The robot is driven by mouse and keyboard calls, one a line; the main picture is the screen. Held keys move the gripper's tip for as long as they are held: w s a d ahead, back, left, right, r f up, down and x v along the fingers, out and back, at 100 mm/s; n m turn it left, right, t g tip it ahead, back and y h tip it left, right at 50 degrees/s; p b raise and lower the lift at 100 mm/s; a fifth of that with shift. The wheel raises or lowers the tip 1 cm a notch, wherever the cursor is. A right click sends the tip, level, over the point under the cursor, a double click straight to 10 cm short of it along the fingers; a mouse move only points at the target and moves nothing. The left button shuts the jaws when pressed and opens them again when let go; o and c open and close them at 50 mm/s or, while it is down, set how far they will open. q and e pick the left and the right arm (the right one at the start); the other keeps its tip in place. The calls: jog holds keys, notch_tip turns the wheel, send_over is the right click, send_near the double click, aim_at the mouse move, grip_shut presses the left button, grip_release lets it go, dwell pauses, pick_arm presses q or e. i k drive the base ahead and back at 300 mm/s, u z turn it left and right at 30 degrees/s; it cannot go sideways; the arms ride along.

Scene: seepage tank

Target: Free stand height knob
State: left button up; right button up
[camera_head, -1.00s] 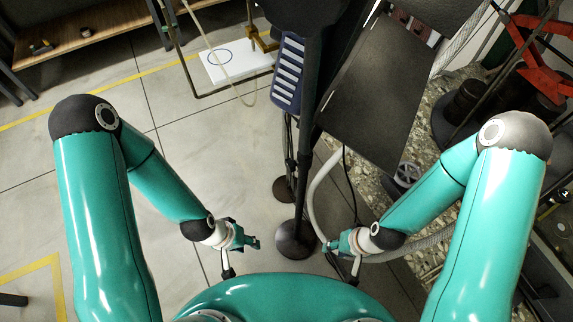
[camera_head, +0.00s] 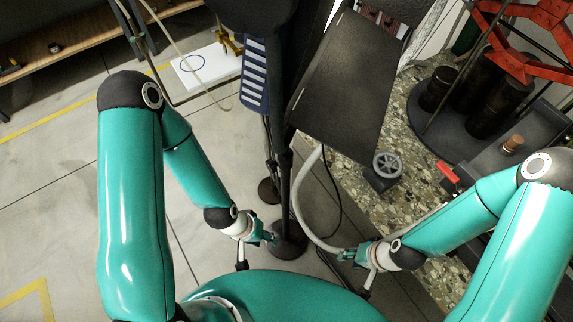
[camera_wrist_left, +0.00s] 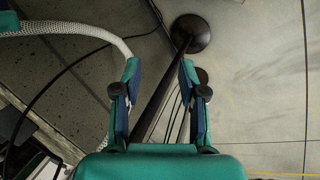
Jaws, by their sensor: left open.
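A black stand pole (camera_head: 285,175) rises from a round floor base (camera_head: 291,243) in the middle of the head view. I cannot make out a height knob on it. My left gripper (camera_head: 270,237) is just left of the pole's foot in the picture. In the left wrist view its open fingers (camera_wrist_left: 160,68) show on either side of a dark pole (camera_wrist_left: 168,85), which runs to a round base (camera_wrist_left: 191,34). I cannot tell whether the pole is at finger depth. My right gripper (camera_head: 346,255) is right of the base, near a grey hose; its finger opening is unclear.
A dark tilted panel (camera_head: 345,90) hangs right of the pole, above a grey handwheel (camera_head: 388,164). A grey hose (camera_head: 304,215) curves down beside the stand. A gravel-textured tank (camera_head: 405,135) and red frame (camera_head: 530,40) stand right. Open floor (camera_head: 60,220) lies left.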

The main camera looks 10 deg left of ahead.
aim_at(271, 166)
jog(key=z, duration=0.05)
jog(key=k, duration=0.95)
jog(key=u, duration=0.4)
jog(key=i, duration=1)
jog(key=z, duration=0.05)
